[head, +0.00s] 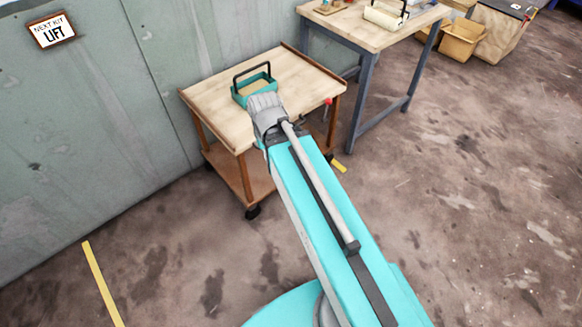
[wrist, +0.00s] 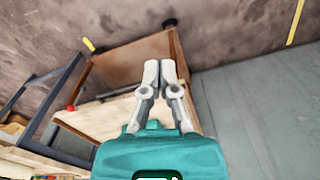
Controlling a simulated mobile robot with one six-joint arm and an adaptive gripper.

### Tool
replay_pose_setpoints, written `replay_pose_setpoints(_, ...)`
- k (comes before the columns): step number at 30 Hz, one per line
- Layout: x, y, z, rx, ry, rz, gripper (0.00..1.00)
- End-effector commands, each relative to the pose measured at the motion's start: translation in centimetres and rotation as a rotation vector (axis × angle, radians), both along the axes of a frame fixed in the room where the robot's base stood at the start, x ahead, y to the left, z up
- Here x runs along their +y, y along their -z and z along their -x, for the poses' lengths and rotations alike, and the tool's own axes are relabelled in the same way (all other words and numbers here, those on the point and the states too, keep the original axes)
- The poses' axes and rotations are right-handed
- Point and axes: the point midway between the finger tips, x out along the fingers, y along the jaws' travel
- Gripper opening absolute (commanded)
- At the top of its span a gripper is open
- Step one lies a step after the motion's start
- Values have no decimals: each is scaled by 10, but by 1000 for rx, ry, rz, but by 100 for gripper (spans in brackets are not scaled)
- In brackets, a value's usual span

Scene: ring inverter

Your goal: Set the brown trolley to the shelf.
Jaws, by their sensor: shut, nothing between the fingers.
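The brown trolley (head: 297,75) stands beside the grey wall, with a pale wooden top, brown legs, a lower deck and black castors. A teal carrier (head: 240,97) with a black handle is on its top. A small red knob (head: 328,101) shows at its right edge. In the wrist view the trolley's pale top (wrist: 100,120) and brown lower deck (wrist: 130,68) lie behind my gripper (wrist: 161,66). The two grey fingers are together and empty. In the head view my arm's grey end overlaps the trolley's near side; contact cannot be told. I cannot identify a shelf.
A workbench (head: 370,28) with blue-grey legs stands right of the trolley, close to it. Cardboard boxes (head: 462,38) sit farther right. A wall sign (head: 52,32) reads "NEXT KIT LIFT". A yellow floor line (head: 102,284) is at left. The floor (head: 480,200) at right is clear.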

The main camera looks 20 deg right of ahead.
Motion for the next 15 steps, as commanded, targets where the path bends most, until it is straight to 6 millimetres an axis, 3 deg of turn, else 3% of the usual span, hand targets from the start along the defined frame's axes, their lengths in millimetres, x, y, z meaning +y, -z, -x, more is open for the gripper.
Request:
replay_pose_setpoints(13, 0, 0, 0, 0, 0, 0, 0)
replay_pose_setpoints(15, 0, 0, 0, 0, 0, 0, 9)
